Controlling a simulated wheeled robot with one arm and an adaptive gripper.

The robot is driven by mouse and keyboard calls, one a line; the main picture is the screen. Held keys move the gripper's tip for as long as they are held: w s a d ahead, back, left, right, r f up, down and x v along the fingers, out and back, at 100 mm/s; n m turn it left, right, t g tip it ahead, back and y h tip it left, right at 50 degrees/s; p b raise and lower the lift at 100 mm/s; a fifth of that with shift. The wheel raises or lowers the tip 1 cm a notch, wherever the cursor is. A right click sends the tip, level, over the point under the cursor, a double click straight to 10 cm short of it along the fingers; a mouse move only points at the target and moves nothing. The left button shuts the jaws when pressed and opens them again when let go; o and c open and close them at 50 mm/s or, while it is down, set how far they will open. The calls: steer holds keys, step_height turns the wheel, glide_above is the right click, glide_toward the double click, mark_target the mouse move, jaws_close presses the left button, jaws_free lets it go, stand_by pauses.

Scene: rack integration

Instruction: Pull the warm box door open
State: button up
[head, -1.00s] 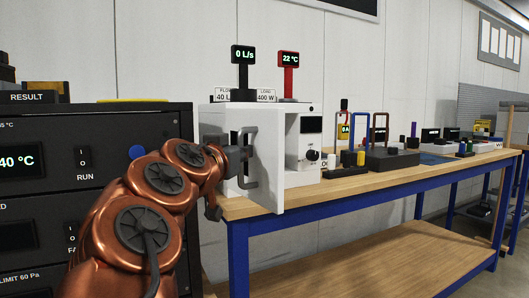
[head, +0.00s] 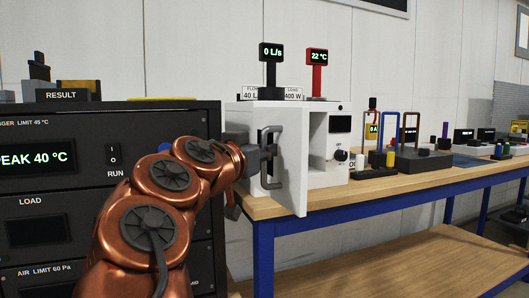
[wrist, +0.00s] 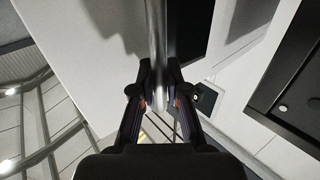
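The warm box (head: 268,122) is a white cabinet on the workbench. A grey bar handle (head: 268,170) is on the door's outer face. My gripper (head: 268,152) is at the handle's upright bar. In the wrist view the metal handle bar (wrist: 157,45) runs between the two fingers of my gripper (wrist: 159,88), which are closed around it. The door's pale face (wrist: 85,45) fills the upper left there.
A black instrument rack (head: 60,215) stands close at left, beside my arm. The wooden workbench (head: 385,186) with blue legs carries red and black readout posts and several small devices to the right. The lower shelf (head: 400,262) is clear.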

steer(key=o, duration=0.4)
steer(key=shift+o, duration=0.2)
